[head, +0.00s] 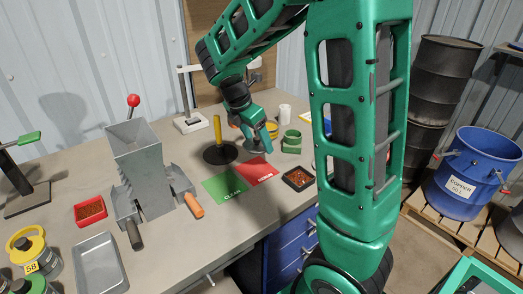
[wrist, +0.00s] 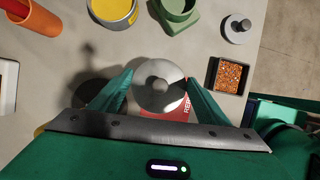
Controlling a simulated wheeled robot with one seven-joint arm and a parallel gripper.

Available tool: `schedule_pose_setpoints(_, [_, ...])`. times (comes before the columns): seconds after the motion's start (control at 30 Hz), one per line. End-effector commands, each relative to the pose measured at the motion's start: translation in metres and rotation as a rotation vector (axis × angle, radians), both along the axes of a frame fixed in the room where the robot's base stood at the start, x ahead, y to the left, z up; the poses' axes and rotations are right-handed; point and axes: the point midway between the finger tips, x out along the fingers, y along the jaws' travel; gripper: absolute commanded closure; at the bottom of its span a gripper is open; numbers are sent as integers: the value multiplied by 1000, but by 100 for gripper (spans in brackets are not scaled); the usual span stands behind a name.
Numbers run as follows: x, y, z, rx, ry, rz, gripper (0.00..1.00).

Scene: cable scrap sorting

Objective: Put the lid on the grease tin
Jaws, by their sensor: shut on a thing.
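My gripper (wrist: 158,82) is shut on a round grey lid (wrist: 158,97) with a raised centre, its two green fingers at opposite sides of the rim. The lid is held above the bench, over part of the red card. The grease tin (wrist: 113,10) is an open grey tin with yellow inside, at the top edge of the wrist view, beyond my gripper and apart from the lid. In the head view the tin (head: 272,128) shows as a yellow patch beside my gripper (head: 250,138). The lid is hard to make out there.
A green container (wrist: 178,12) stands right of the tin. A knobbed grey piece (wrist: 237,28) and a tray of copper bits (wrist: 229,77) lie further right. An orange tube (wrist: 18,25) is at left. A yellow post on a black base (head: 218,152) stands near my gripper.

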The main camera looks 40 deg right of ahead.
Motion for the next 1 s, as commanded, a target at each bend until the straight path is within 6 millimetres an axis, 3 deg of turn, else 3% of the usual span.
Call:
schedule_pose_setpoints(0.1, [4,-20,-12,0,3,-3,53])
schedule_pose_setpoints(0.3, [8,-33,-21,0,1,0,53])
schedule_pose_setpoints(0.67, [8,-33,-56,0,2,1,53])
schedule_pose_setpoints(1.0, [8,-32,-59,0,1,2,53])
